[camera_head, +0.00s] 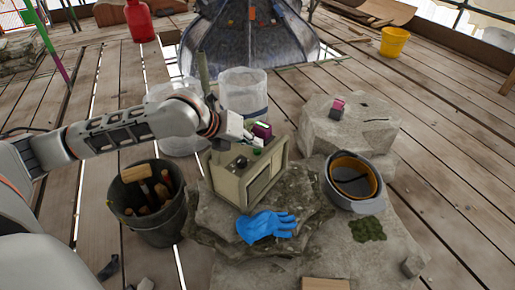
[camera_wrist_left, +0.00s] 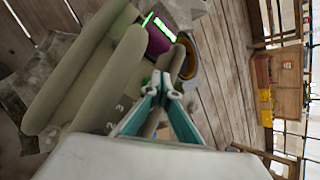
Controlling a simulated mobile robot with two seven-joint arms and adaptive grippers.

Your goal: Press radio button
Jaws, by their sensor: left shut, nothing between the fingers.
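The radio (camera_head: 232,180) is a beige box standing upright on a rock, with dark knobs and a green button (camera_head: 257,152) on its top. My left gripper (camera_head: 256,142) is shut and empty, just above the top of the radio near the green button. I cannot tell whether its tips touch the radio. In the left wrist view the shut fingertips (camera_wrist_left: 172,88) are close to beige, rounded shapes that look like the radio (camera_wrist_left: 85,85). A small purple block (camera_head: 262,129) shows just behind the gripper. My right gripper is not in view.
A blue glove (camera_head: 266,227) lies in front of the radio. A bucket of tools (camera_head: 127,196) stands to the left, and a hard hat (camera_head: 371,205) lies to the right. Clear cylinders (camera_head: 244,90) stand behind. A rock (camera_head: 370,130) is at the back right. The plank floor is open farther right.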

